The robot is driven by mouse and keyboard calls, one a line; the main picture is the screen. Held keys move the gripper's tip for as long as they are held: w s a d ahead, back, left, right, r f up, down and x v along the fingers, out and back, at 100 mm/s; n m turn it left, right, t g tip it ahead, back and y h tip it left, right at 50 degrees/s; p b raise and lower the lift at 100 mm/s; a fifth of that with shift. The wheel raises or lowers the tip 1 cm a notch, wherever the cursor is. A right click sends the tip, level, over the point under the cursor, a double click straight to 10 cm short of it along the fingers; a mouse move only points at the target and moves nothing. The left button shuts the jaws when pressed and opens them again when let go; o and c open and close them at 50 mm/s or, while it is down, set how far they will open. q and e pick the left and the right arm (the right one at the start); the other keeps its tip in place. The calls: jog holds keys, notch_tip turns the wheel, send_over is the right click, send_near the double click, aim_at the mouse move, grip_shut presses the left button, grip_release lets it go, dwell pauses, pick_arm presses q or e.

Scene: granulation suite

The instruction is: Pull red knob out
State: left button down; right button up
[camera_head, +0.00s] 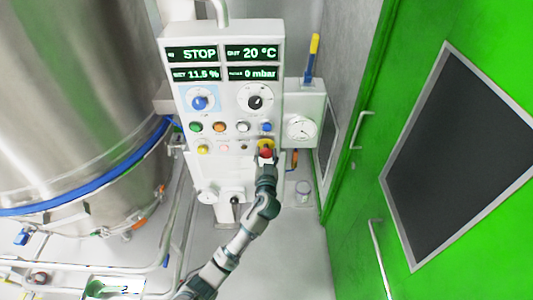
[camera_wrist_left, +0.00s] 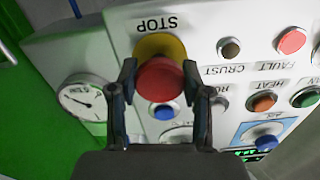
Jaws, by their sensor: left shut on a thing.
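The red knob (camera_head: 265,153) sits on a yellow round base at the lower right of the white control panel (camera_head: 222,103). In the left wrist view the red knob (camera_wrist_left: 159,80) shows large, in front of its yellow base (camera_wrist_left: 160,46), under the upside-down word STOP. My left gripper (camera_head: 265,163) reaches up to it from below. In the left wrist view the gripper's two fingers (camera_wrist_left: 159,82) lie on either side of the knob, shut on it. My right gripper is not in view.
Other buttons and two dials surround the knob, with a blue button (camera_wrist_left: 164,111) close by. A gauge (camera_head: 300,128) is right of the panel. A large steel vessel (camera_head: 75,95) stands left, a green door (camera_head: 440,150) right.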

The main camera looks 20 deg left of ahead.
pick_arm(q)
jog(key=shift+d+f, duration=0.1)
jog(key=shift+f, duration=0.05)
jog(key=c, duration=0.6)
grip_release()
jog(key=shift+s, duration=0.1)
jog(key=shift+o, duration=0.5)
jog(key=shift+s, duration=0.1)
jog(key=shift+s+d, duration=0.1)
jog(key=shift+s, duration=0.1)
jog(key=v, duration=1.1)
jog(key=shift+s, duration=0.3)
jog(key=shift+d, duration=0.1)
